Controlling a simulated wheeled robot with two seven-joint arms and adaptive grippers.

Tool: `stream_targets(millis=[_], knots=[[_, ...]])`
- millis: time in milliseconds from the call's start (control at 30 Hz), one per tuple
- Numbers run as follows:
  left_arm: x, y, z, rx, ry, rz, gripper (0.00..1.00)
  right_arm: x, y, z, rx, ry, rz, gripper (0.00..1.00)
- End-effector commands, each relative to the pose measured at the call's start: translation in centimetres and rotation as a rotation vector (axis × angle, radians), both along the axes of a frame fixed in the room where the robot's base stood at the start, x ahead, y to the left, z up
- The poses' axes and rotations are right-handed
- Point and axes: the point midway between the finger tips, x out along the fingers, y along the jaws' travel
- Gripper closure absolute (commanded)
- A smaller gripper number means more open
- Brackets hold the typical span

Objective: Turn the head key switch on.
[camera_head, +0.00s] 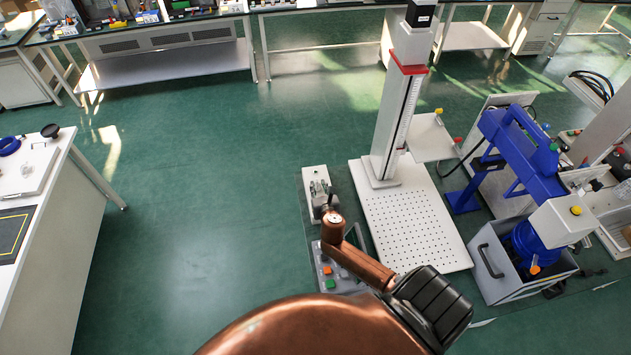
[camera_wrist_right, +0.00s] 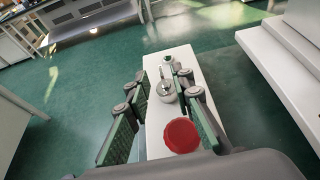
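A narrow white box (camera_wrist_right: 200,75) lies under my right gripper in the wrist view. On it are a round silver fitting (camera_wrist_right: 166,91) that looks like the key switch, a smaller silver-and-white fitting (camera_wrist_right: 167,60) beyond it, and a red round knob (camera_wrist_right: 181,135) nearer the camera. My right gripper (camera_wrist_right: 163,112) is open, its green-padded fingers on either side of the silver fitting, with nothing held. I cannot tell whether the fingers touch it or how the switch is turned. In the head view, the white box (camera_head: 315,180) shows just beyond my copper wrist, which mostly hides the gripper. My left gripper is not seen.
A white column (camera_head: 396,115) stands on a perforated white plate (camera_head: 430,225) right of the box. A panel with orange and green buttons (camera_head: 327,271) lies partly under my arm. A blue machine (camera_head: 515,150) stands further right. Green floor (camera_head: 200,210) on the left is clear.

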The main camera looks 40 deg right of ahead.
Motion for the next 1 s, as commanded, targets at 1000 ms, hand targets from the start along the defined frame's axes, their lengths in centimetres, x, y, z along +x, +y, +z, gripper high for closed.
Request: stream_targets(millis=[1000], knots=[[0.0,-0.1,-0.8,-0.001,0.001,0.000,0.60,3.9,-2.1,-1.9,0.001,0.000,0.000,1.00]])
